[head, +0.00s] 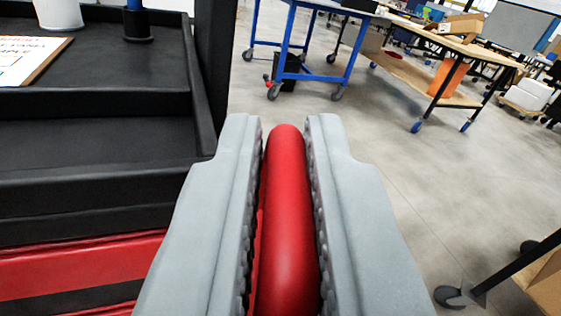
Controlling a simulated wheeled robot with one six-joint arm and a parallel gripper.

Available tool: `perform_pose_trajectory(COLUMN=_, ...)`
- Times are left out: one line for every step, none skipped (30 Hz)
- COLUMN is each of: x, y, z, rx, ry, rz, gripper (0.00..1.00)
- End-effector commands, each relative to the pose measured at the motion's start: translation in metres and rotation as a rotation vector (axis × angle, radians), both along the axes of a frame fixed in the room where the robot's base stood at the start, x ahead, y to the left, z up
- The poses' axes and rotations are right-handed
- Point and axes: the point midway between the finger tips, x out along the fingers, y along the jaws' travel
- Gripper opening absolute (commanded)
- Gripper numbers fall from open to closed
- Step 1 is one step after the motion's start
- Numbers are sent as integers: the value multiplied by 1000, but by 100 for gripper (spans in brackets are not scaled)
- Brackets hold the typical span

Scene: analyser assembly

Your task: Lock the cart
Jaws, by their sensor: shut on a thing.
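My gripper (285,135) is in the middle of the head view, with its two grey fingers shut on a red rounded bar (288,225), which looks like a handle or lever. The bar runs lengthwise between the fingers and both fingers lie against its sides. Its lower end runs out of the picture. The cart (95,195) is at the left, with black upper trays and a red lower front with a dark stripe. How the bar joins the cart is hidden by the left finger.
On the cart's top are a white cup (60,12), a dark holder with a blue item (137,22) and a clipboard with paper (28,58). A blue-framed wheeled table (315,45) and a wooden-topped table (450,40) stand behind. Grey floor (400,190) at the right is mostly clear.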

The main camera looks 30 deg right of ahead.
Motion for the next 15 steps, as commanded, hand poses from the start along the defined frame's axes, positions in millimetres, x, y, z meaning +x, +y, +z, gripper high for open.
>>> perform_pose_trajectory(x=1, y=2, z=0, rx=2, ry=0, rz=-24, gripper=0)
perform_pose_trajectory(x=1, y=3, z=0, rx=2, ry=0, rz=-40, gripper=0)
perform_pose_trajectory(x=2, y=5, z=0, rx=1, ry=0, rz=-61, gripper=0)
perform_pose_trajectory(x=2, y=5, z=0, rx=2, ry=-1, rz=-77, gripper=0)
perform_pose_trajectory(x=2, y=6, z=0, rx=2, ry=-1, rz=-94, gripper=0)
perform_pose_trajectory(x=3, y=7, z=0, rx=2, ry=-1, rz=-116, gripper=0)
perform_pose_trajectory(x=3, y=8, z=0, rx=1, ry=-1, rz=-132, gripper=0)
perform_pose_trajectory(x=4, y=9, z=0, rx=0, ry=-1, rz=-148, gripper=0)
perform_pose_trajectory(x=4, y=10, z=0, rx=2, ry=-1, rz=-170, gripper=0)
perform_pose_trajectory(x=5, y=10, z=0, rx=1, ry=-1, rz=-187, gripper=0)
perform_pose_trajectory(x=5, y=11, z=0, rx=0, ry=-1, rz=-204, gripper=0)
perform_pose_trajectory(x=6, y=12, z=0, rx=0, ry=-1, rz=-225, gripper=0)
perform_pose_trajectory(x=6, y=13, z=0, rx=1, ry=-1, rz=-242, gripper=0)
perform_pose_trajectory(x=7, y=14, z=0, rx=0, ry=-1, rz=-260, gripper=0)
perform_pose_trajectory(x=7, y=14, z=0, rx=1, ry=-2, rz=-282, gripper=0)
